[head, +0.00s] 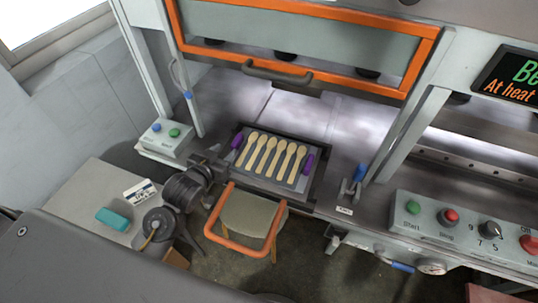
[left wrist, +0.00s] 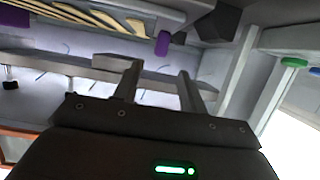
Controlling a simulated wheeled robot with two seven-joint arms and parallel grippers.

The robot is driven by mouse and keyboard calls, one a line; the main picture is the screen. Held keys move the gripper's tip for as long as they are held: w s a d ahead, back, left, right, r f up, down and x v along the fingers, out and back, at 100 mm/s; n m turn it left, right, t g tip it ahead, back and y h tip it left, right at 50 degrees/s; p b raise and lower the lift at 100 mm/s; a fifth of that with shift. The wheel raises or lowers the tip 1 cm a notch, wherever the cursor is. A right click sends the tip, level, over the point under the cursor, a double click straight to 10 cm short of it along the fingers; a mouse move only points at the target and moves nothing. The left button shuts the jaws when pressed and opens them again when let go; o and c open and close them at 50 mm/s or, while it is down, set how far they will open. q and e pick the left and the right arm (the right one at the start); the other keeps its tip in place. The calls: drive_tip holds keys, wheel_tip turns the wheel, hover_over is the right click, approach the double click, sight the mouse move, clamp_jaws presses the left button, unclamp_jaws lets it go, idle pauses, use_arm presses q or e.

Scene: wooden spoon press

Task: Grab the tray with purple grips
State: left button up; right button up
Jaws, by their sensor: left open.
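The grey tray (head: 299,183) lies in a dark frame at the press's front opening and carries several wooden spoons (head: 270,156) side by side. It has a purple grip at its left end (head: 237,140) and another at its right end (head: 308,163). My left gripper (head: 218,159) is just left of the tray, close to the left purple grip. In the left wrist view its two fingers (left wrist: 158,82) stand apart with nothing between them. A purple grip (left wrist: 162,43) shows beyond the fingertips, with the spoons (left wrist: 85,17) at upper left. My right gripper is out of view.
An orange-framed press door (head: 300,75) stands raised above the tray. A button box (head: 166,138) is at left and a control panel (head: 470,228) at right. A stool (head: 248,217) and an orange bar (head: 237,245) are below the tray. A side table (head: 92,215) holds a teal block (head: 113,219).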

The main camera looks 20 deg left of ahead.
sight(235, 141)
use_arm(q)
drive_tip(key=x, duration=0.3)
drive_tip(key=shift+w+d, duration=0.15)
drive_tip(key=shift+d, duration=0.05)
drive_tip(key=shift+w+f, duration=0.1)
drive_tip(key=shift+w, duration=0.2)
drive_tip(key=shift+a, duration=0.1)
drive_tip(key=shift+w+p, duration=0.25)
drive_tip(key=shift+p, duration=0.3)
drive_tip(key=p+x, duration=0.1)
drive_tip(key=x, duration=0.2)
drive_tip(key=shift+w+f, duration=0.2)
drive_tip(key=shift+w, duration=0.1)
drive_tip(key=shift+w+f, duration=0.25)
drive_tip(key=shift+w, duration=0.1)
drive_tip(key=shift+r, duration=0.1)
clamp_jaws()
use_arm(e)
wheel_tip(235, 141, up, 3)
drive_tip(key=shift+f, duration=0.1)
